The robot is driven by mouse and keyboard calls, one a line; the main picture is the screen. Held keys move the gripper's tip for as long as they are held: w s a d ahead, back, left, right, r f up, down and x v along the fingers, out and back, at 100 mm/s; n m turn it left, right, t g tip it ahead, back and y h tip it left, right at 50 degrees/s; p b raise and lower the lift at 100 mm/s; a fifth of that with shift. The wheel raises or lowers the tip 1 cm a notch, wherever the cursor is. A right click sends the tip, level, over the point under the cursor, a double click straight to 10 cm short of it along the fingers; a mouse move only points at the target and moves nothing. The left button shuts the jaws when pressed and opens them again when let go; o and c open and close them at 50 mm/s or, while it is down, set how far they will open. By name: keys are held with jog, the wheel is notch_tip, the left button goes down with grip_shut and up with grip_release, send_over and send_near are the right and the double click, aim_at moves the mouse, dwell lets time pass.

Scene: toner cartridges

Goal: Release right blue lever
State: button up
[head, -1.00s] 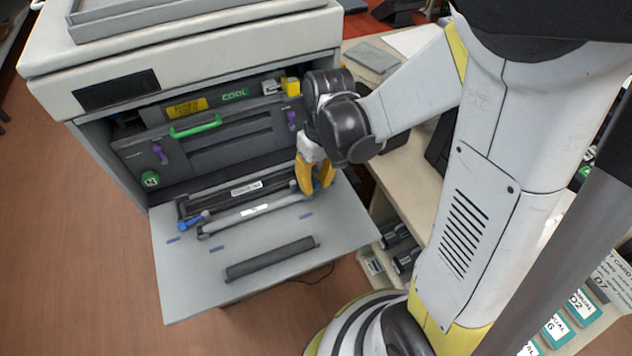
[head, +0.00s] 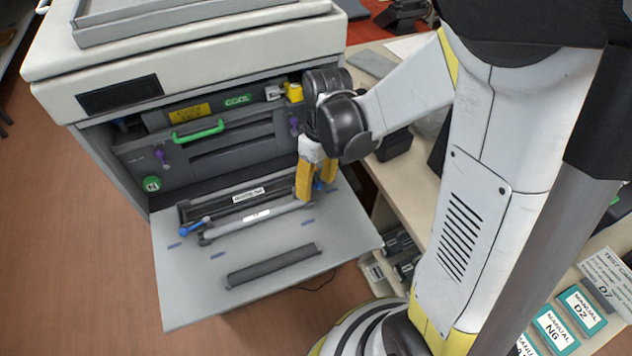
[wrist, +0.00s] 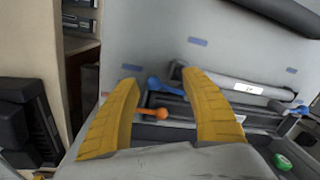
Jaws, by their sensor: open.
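The right blue lever (wrist: 158,84) shows between my gripper's fingers in the wrist view, attached at the end of a dark cartridge unit (wrist: 240,112). In the head view a bit of this blue lever (head: 319,185) shows between the yellow fingers. My gripper (head: 315,190) is open, with its fingers (wrist: 158,70) either side of the lever; I cannot tell whether they touch it. An orange lever (wrist: 152,113) lies just below the blue one in the wrist view. The left blue lever (head: 194,226) is at the unit's other end.
A shelf (head: 400,175) stands close on the right.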

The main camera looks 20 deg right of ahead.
aim_at(320, 184)
jog(key=shift+r, duration=0.15)
notch_tip(320, 184, up, 12)
jog(key=d, duration=0.1)
jog(key=shift+w, duration=0.3)
jog(key=shift+d, duration=0.1)
jog(key=s+a+r+m+t+h, duration=0.1)
jog(key=s+r+m+t, duration=0.2)
jog(key=s+m+t, duration=0.2)
jog(key=s+t, duration=0.2)
jog(key=shift+s+a+t, duration=0.2)
jog(key=shift+s+t, duration=0.1)
jog(key=shift+a+f, duration=0.1)
dwell(1.3)
